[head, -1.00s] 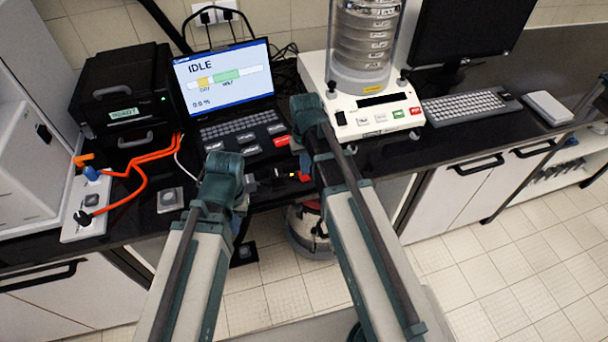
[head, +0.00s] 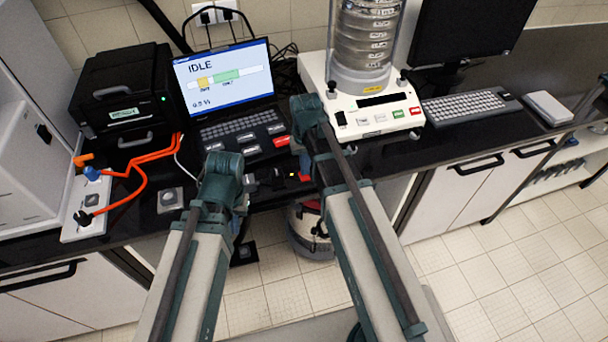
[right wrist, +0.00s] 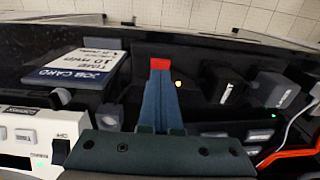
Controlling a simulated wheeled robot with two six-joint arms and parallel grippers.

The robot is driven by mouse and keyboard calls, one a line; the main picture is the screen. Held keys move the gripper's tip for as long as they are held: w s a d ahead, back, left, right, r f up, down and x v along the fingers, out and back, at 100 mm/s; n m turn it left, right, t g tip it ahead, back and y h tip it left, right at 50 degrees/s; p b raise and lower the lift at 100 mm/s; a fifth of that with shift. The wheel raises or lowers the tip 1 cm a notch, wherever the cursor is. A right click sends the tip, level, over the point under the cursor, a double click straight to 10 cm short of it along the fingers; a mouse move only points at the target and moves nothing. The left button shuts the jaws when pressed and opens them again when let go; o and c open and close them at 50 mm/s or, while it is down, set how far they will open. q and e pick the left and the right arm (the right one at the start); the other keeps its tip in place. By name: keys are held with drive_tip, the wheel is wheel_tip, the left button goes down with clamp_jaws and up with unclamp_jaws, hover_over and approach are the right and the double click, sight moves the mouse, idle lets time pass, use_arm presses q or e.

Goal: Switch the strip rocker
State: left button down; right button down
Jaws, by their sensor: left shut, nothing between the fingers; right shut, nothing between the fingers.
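A dark power strip with plugs in it lies near the front edge of the bench, between my two arms; its plug blocks show in the right wrist view (right wrist: 228,92). A small yellow light (right wrist: 178,84) glows beside them and also shows in the head view (head: 292,174). The rocker itself is too dark and small to make out.
A laptop (head: 224,80) showing IDLE stands behind the strip. The sieve shaker (head: 365,105) stands to the right. A job card (right wrist: 78,68) lies near the right gripper. Orange cables (head: 145,165) run at the left from a black box (head: 120,90).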

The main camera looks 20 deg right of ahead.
sight(305, 178)
drive_tip(key=shift+f+b, duration=1.15)
drive_tip(key=shift+b, duration=0.05)
idle(0.6)
drive_tip(key=shift+r, duration=0.1)
wheel_tip(305, 178, up, 7)
drive_tip(key=p, duration=0.7)
drive_tip(key=s+a+f+n+h+b, duration=0.1)
drive_tip(key=s+a+f+n+b, duration=0.2)
drive_tip(key=s+a, duration=0.7)
drive_tip(key=s, duration=0.4)
drive_tip(key=shift+s+a+f, duration=0.15)
drive_tip(key=shift+a+f, duration=0.05)
drive_tip(key=shift+a, duration=0.05)
